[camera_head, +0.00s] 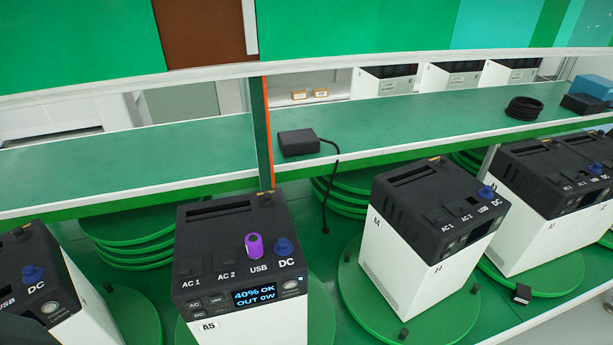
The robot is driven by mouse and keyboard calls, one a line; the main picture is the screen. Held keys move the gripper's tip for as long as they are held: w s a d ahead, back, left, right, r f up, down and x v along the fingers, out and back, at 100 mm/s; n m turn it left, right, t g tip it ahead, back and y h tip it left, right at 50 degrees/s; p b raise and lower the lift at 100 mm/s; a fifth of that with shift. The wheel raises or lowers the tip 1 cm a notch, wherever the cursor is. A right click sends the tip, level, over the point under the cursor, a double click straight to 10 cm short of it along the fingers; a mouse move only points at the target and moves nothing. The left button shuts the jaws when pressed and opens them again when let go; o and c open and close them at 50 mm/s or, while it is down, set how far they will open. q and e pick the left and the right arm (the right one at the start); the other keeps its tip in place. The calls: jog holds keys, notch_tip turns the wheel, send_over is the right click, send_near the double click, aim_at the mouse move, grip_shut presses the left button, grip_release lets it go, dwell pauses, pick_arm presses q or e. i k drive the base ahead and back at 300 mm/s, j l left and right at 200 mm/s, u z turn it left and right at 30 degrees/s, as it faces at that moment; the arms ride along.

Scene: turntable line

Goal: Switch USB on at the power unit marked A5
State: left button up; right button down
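The power unit marked A5 (213,335) stands left of centre on a green turntable, white-bodied with a black top. Its lit display (255,296) reads 40% OK, OUT 0W. A purple piece (254,245) stands upright at the spot labelled USB. A blue knob (283,246) sits at DC to its right. The AC 1 (190,263) and AC 2 (229,258) spots are black squares. Small AC, USB and DC buttons lie left of the display, and a round silver button (291,286) lies right of it.
Another power unit (425,212) stands to the right on its turntable (365,284), with one more beyond it and one at the far left (35,270). A green shelf (395,120) runs behind, holding a black adapter (298,142) with a hanging cable and a coiled cable (524,107).

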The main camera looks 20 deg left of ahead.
aim_at(213, 300)
jog(key=k+u, duration=0.1)
jog(key=u, duration=0.95)
jog(key=i+j+z, duration=0.35)
jog(key=j+z, duration=0.15)
